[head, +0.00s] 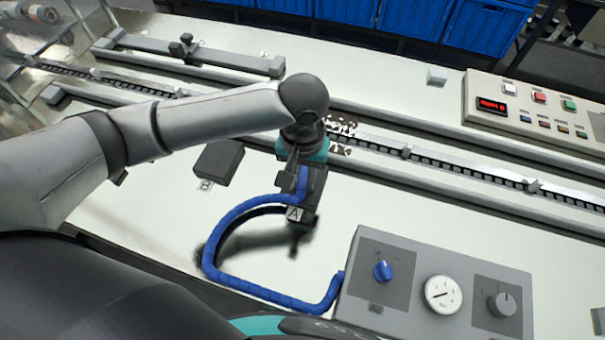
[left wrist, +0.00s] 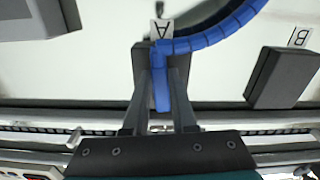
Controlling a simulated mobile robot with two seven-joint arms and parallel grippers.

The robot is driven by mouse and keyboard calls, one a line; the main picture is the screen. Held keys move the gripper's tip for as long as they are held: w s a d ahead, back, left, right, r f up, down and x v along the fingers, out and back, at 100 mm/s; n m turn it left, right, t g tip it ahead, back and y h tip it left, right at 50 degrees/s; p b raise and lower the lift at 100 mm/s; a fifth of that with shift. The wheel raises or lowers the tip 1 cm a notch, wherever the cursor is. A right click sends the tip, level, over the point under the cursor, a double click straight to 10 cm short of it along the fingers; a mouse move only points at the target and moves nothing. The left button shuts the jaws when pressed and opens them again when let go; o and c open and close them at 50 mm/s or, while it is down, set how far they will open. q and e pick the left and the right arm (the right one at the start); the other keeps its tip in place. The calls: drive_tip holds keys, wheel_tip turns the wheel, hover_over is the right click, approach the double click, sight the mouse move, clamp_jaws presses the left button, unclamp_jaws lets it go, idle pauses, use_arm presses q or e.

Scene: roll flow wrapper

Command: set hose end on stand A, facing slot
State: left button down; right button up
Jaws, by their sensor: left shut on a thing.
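My left gripper (head: 304,178) points down over stand A, whose label "A" (head: 294,214) shows in front of it. Its fingers (left wrist: 162,75) are shut on the end of the blue hose (left wrist: 160,92). The blue hose (head: 211,245) loops left from the gripper and back to the grey control box. Stand A is mostly hidden under the fingers; its label (left wrist: 162,31) shows just beyond the fingertips in the left wrist view. The slot is hidden, and I cannot tell whether the hose end touches the stand. My right gripper is not in view.
The dark block of stand B (head: 217,161) is left of the gripper. The grey control box (head: 435,290) with knobs and a gauge stands at front right. A conveyor rail (head: 450,170) runs behind, and a button panel (head: 530,112) is at back right.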

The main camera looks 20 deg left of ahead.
use_arm(q)
drive_tip(key=shift+f, duration=0.1)
drive_tip(key=c, duration=0.6)
unclamp_jaws()
drive_tip(key=shift+c, duration=0.2)
wheel_tip(320, 180, up, 15)
drive_tip(key=p, duration=0.4)
drive_tip(key=shift+p, duration=0.4)
